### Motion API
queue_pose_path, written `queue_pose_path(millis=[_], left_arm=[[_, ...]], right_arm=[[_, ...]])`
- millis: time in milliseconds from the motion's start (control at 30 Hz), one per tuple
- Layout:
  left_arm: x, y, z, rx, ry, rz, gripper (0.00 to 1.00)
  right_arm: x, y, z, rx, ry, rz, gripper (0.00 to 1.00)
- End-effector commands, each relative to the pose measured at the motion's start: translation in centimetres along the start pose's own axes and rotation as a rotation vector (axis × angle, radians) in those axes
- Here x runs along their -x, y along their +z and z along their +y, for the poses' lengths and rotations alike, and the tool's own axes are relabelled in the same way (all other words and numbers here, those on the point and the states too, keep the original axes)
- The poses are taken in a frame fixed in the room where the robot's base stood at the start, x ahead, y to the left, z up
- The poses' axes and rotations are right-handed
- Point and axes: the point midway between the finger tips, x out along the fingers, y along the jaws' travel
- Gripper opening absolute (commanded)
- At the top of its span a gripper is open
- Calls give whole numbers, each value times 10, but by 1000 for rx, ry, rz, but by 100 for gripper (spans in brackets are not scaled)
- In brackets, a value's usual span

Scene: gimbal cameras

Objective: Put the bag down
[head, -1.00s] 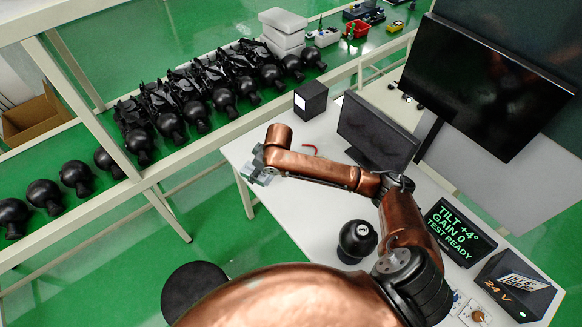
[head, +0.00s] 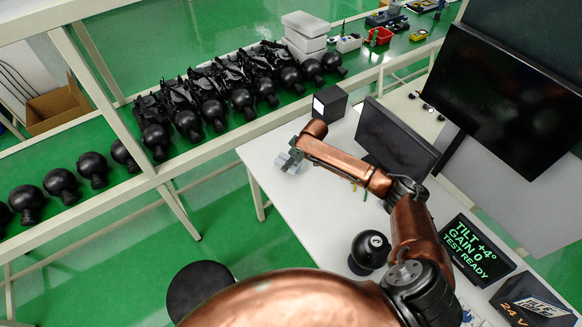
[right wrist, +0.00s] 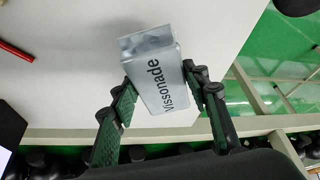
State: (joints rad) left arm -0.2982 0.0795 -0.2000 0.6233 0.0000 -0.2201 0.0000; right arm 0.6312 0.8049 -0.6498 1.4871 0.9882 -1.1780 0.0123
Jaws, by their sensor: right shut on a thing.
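The bag (right wrist: 160,78) is a small silver-grey pouch with dark lettering, seen in the right wrist view. My right gripper (right wrist: 158,86) is shut on it, with one green-and-black finger against each side. In the head view the bag (head: 290,162) is small and partly hidden by my right gripper (head: 297,153), over the left edge area of the white table (head: 262,152). I cannot tell whether the bag touches the tabletop. My left gripper is not in view.
A red pen (right wrist: 16,51) lies on the table. A black box (head: 330,103), a monitor (head: 395,140) and a black ball-shaped device (head: 369,250) stand there too. A shelf (head: 205,153) with several black devices runs behind, and a round black stool (head: 198,288) stands in front.

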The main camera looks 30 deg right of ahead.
Motion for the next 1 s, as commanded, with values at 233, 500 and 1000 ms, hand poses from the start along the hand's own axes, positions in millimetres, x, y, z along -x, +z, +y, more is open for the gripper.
queue_pose_path(millis=[233, 500, 1000], left_arm=[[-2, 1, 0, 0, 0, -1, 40], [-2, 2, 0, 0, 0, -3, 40], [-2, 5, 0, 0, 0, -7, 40]], right_arm=[[-26, 11, 5, -1, 0, -3, 18], [-33, 13, 5, 1, 1, 0, 18], [-36, 15, 5, 0, 1, -1, 60]])
